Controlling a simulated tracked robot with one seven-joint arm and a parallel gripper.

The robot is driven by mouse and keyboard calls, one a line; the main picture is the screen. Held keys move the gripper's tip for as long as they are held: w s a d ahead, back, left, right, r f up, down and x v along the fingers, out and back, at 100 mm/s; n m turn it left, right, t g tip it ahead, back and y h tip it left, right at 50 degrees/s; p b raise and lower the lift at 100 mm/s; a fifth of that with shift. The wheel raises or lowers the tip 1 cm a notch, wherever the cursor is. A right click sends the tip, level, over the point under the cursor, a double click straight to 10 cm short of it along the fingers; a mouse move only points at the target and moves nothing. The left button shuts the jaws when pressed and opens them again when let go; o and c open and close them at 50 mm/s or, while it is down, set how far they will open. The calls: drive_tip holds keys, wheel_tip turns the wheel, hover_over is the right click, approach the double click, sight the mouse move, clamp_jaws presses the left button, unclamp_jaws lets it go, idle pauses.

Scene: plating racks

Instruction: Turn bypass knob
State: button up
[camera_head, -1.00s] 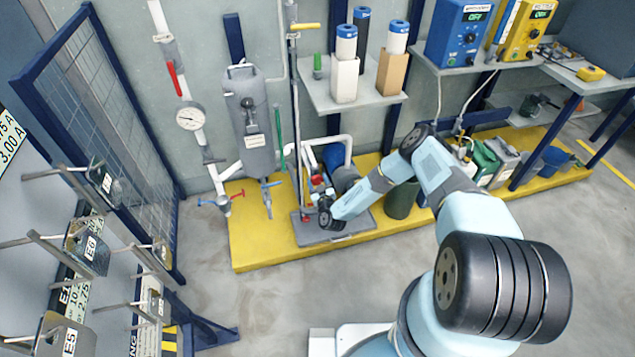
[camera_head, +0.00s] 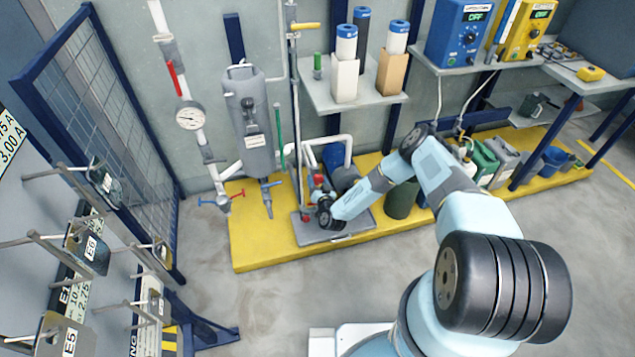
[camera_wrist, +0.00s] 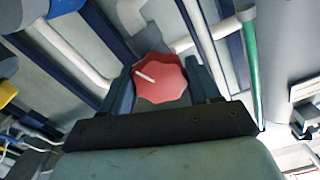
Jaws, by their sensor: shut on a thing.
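The red lobed knob (camera_wrist: 160,80), with a white pointer line on its face, shows in the wrist view between the fingers of my gripper (camera_wrist: 162,84). The fingers are shut on it from both sides. The white line points to the upper left of that picture. In the head view my gripper (camera_head: 318,196) is small, low by the pump area above the yellow platform. My wrist partly hides the knob there, and its exact outline is hard to make out.
A grey filter vessel (camera_head: 248,120) and a white pipe with a gauge (camera_head: 190,115) stand to the left. A shelf (camera_head: 355,102) with cartridges is above. Jerrycans (camera_head: 483,165) stand right on the yellow platform (camera_head: 255,255). A green rod (camera_wrist: 252,70) is close right in the wrist view.

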drive_tip(key=shift+d+m, duration=0.1)
drive_tip(key=shift+m, duration=0.6)
drive_tip(key=o, duration=1)
drive_tip(key=v, duration=1.3)
drive_tip(key=shift+s, duration=0.4)
